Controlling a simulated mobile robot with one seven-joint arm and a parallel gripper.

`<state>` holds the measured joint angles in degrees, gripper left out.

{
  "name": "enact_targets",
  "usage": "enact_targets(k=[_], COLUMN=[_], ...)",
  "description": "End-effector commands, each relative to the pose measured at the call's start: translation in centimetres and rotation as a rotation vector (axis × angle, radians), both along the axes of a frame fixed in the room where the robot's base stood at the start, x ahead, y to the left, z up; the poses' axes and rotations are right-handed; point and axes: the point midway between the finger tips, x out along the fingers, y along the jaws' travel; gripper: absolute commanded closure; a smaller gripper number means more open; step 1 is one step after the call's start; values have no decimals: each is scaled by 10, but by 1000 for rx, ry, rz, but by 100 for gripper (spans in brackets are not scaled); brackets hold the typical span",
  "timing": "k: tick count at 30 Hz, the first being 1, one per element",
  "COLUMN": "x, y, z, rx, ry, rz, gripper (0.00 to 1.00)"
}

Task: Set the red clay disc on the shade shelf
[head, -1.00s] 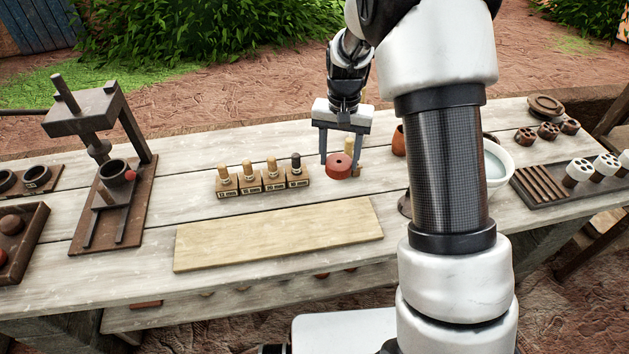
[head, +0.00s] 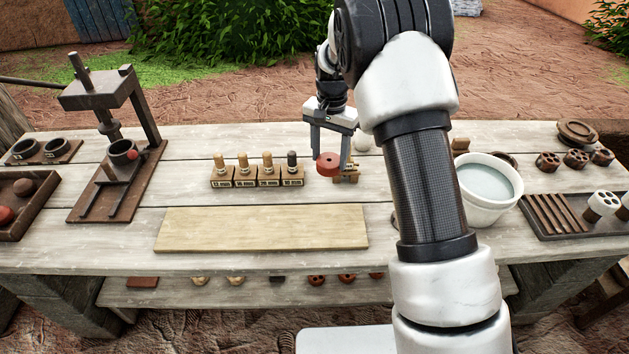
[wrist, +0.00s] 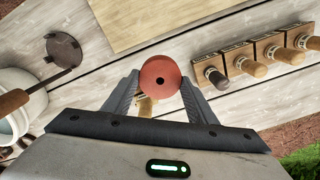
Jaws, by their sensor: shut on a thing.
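The red clay disc (head: 328,164), round with a small dark centre hole, is between the jaws of my gripper (head: 331,159) over the back half of the bench. In the wrist view, the disc (wrist: 160,72) sits at the fingertips of my gripper (wrist: 160,84), which is shut on it. A wooden piece (head: 345,179) is partly hidden behind or below the disc; I cannot tell the gap. A lower shelf (head: 200,297) runs in shadow under the bench top and looks like the shade shelf. Several small pieces sit along its visible strip; my arm hides part of it.
The pale board (head: 262,229) lies at the bench front. Labelled stamp blocks (head: 257,180) stand left of the disc. A press (head: 117,165) stands at left, a white basin (head: 487,187) at right. A slatted rack (head: 560,215) is farther right. The bench edge overhangs the lower shelf.

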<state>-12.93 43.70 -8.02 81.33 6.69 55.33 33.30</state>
Motion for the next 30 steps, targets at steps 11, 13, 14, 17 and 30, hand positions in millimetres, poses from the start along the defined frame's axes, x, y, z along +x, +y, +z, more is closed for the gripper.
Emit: enact_targets(k=[11,13,14,17,30], x=[-1,-1,-1,-1,0], y=[0,0,0,0,0], z=[-56,-62,-65,-80,-96], rx=[0,0,0,0,0], ry=[2,4,4,4,1], rz=[-1,-1,-1,-1,0], gripper=[75,75,75,75,75])
